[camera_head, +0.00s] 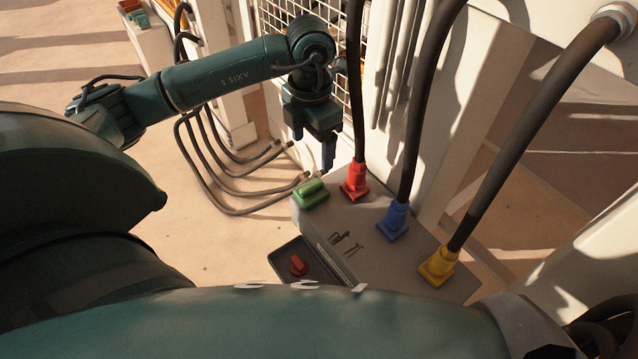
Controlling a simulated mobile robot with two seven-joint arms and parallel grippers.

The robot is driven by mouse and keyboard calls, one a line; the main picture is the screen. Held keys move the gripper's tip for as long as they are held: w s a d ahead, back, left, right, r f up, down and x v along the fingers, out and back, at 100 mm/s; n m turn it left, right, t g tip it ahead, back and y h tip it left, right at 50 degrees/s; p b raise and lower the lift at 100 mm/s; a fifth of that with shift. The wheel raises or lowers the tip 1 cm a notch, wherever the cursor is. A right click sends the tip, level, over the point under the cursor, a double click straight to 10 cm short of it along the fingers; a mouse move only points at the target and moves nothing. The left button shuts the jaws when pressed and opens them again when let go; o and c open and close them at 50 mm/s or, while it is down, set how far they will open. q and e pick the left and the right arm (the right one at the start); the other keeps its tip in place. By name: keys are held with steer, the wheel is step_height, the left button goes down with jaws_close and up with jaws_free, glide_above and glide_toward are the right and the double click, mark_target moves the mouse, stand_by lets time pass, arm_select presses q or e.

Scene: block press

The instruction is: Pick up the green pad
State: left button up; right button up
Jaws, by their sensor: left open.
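The green pad (312,194) sits on the far left corner of the grey box (345,212). My left gripper (313,160) hangs just above and behind the green pad, fingers pointing down. It is open and appears empty, apart from the pad. My right gripper is not in view.
Red (355,181), blue (393,221) and yellow (438,265) connectors with thick dark cables rise from the box. A dark tray (287,255) with a red piece (297,265) is at its front. A white wire mesh (343,83) stands behind my left arm. Several hoses lie on the floor.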

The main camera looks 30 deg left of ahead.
arm_select(q)
steer(key=b, duration=0.3)
glide_above(313, 183)
steer(key=f, duration=0.6)
steer(key=shift+s+d+f, duration=0.1)
steer(key=shift+s+f, duration=0.1)
steer(key=shift+f, duration=0.65)
steer(key=shift+f+b, duration=0.35)
steer(key=shift+f, duration=0.2)
step_height(313, 183, down, 4)
steer(key=shift+w+r+b, duration=0.1)
steer(key=shift+b, duration=1.1)
steer(key=c, duration=1)
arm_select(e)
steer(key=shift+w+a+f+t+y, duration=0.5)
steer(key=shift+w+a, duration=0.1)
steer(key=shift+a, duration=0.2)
arm_select(q)
steer(key=shift+c, duration=0.2)
